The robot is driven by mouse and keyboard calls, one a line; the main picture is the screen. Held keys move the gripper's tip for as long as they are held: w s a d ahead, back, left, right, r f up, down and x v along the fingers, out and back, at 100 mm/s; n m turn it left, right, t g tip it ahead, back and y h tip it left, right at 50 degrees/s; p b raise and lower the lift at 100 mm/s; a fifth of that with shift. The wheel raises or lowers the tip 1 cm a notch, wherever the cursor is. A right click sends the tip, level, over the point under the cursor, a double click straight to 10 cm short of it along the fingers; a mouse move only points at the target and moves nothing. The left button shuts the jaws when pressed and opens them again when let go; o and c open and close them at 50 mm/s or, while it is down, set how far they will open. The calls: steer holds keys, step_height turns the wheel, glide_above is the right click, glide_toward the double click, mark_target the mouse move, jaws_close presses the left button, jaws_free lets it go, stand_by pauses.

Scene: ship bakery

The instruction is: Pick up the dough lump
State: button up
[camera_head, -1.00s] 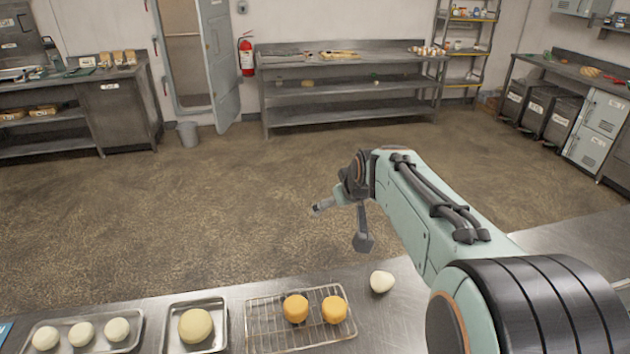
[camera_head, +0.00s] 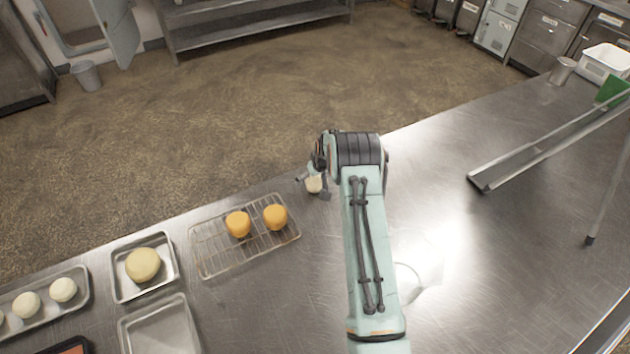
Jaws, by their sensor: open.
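A pale dough lump (camera_head: 314,184) sits on the steel table near its far edge, just right of the wire rack. My gripper (camera_head: 312,188) is open at the lump, with one finger showing to its left and one to its right. The arm hides part of the surroundings, and I cannot tell whether either finger touches the lump.
The wire rack (camera_head: 246,268) holds two orange-brown buns. A tray (camera_head: 119,291) holds one large dough round, and a tray (camera_head: 78,294) at far left holds smaller ones. A metal chute (camera_head: 540,153) stands at right. The table's middle right is clear.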

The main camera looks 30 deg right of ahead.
steer(key=shift+w+f, duration=0.1)
steer(key=shift+f, duration=0.1)
steer(key=c, duration=1.3)
steer(key=shift+o, duration=0.2)
